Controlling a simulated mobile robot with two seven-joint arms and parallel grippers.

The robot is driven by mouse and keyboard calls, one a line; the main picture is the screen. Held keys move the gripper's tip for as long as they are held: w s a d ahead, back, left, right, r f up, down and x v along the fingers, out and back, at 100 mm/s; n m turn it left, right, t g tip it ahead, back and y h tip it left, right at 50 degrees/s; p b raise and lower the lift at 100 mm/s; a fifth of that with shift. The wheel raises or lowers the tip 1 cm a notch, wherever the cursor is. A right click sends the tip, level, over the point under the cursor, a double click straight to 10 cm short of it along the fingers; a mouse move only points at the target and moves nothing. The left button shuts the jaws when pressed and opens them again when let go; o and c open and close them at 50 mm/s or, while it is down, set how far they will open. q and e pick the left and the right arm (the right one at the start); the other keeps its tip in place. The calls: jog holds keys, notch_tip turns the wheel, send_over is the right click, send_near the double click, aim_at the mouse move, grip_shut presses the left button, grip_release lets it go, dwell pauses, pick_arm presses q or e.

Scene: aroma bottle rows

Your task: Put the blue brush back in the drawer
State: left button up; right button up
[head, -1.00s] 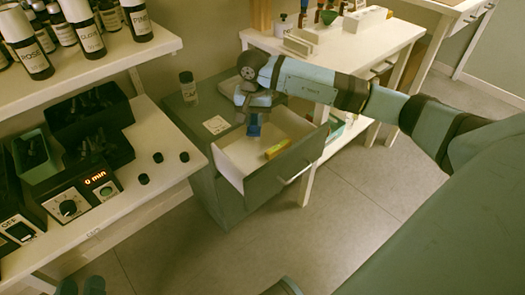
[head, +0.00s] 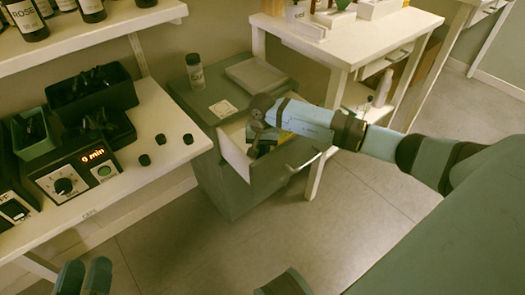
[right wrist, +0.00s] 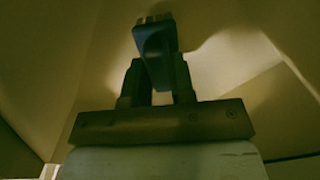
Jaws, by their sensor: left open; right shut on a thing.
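The blue brush (right wrist: 153,60) shows in the right wrist view, clamped between the two fingers of my right gripper (right wrist: 158,84), its bristle end pointing away from the gripper. In the head view my right gripper (head: 257,146) is down inside the open drawer (head: 233,157) of the dark cabinet, and the brush is hidden behind my arm and the drawer front. I cannot tell whether the brush touches the drawer floor. My left gripper (head: 84,279) is open and empty at the bottom left of the head view.
A yellow item (head: 286,136) lies in the drawer, partly hidden by my arm. A bottle (head: 195,71), a white card (head: 222,109) and a flat tray (head: 255,75) are on the cabinet top. A shelf with a timer device (head: 73,181) stands left; a white table stands behind.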

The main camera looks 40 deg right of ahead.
jog(key=shift+f, duration=0.3)
jog(key=shift+f, duration=0.1)
jog(key=shift+f, duration=0.15)
jog(key=o, duration=0.9)
